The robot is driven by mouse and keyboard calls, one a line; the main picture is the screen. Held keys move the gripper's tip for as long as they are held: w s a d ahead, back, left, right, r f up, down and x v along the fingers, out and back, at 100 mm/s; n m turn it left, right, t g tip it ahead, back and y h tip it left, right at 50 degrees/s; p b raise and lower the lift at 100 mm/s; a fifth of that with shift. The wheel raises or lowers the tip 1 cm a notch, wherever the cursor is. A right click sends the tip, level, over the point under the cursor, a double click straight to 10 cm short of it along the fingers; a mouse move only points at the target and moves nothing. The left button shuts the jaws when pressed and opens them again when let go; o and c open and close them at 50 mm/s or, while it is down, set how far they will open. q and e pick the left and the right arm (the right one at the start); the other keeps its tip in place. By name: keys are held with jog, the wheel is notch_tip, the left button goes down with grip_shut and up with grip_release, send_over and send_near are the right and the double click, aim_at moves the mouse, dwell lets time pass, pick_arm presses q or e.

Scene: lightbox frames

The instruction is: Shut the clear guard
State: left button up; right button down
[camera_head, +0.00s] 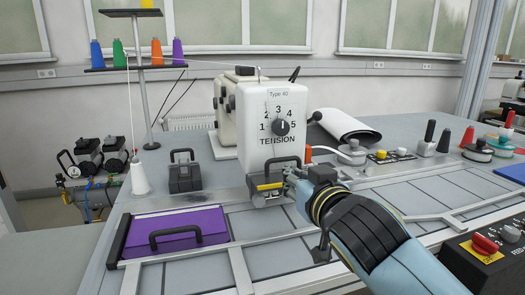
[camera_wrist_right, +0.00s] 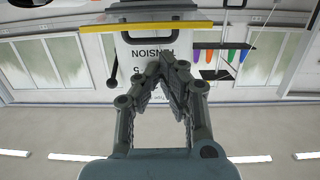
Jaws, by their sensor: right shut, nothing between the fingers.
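The white sewing machine head (camera_head: 272,125) carries a dial marked TENSION and stands near the middle of the table. The clear guard with a yellow edge (camera_wrist_right: 160,27) crosses the top of the right wrist view. In the head view its yellow strip (camera_head: 268,186) seems to show low on the machine head's front, below a dark handle. Whether the guard is open or shut is hard to tell. My right gripper (camera_head: 290,170) is at the right side of this area, shut and empty. Its closed fingertips show in the wrist view (camera_wrist_right: 163,66), close to the guard's edge. My left gripper is out of view.
A purple panel with a black handle (camera_head: 180,233) lies at the front left. A grey block with a handle (camera_head: 185,172) and a white thread cone (camera_head: 139,178) stand behind it. A red button on a box (camera_head: 486,244) is at the right front. Grey tabletop left of the machine is mostly clear.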

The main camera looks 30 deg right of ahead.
jog(key=shift+t, duration=0.5)
jog(key=w, duration=0.3)
jog(key=w+d+r+p, duration=0.1)
jog(key=w, duration=0.5)
jog(key=shift+w+d+r+p, duration=0.2)
jog(key=shift+r+p, duration=0.15)
jog(key=shift+p, duration=0.05)
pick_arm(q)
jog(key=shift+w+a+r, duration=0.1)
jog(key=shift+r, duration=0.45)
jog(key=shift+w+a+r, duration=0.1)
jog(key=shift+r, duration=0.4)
pick_arm(e)
jog(key=shift+w+d+f, duration=0.15)
jog(key=shift+w+d, duration=0.05)
jog(key=shift+w, duration=0.4)
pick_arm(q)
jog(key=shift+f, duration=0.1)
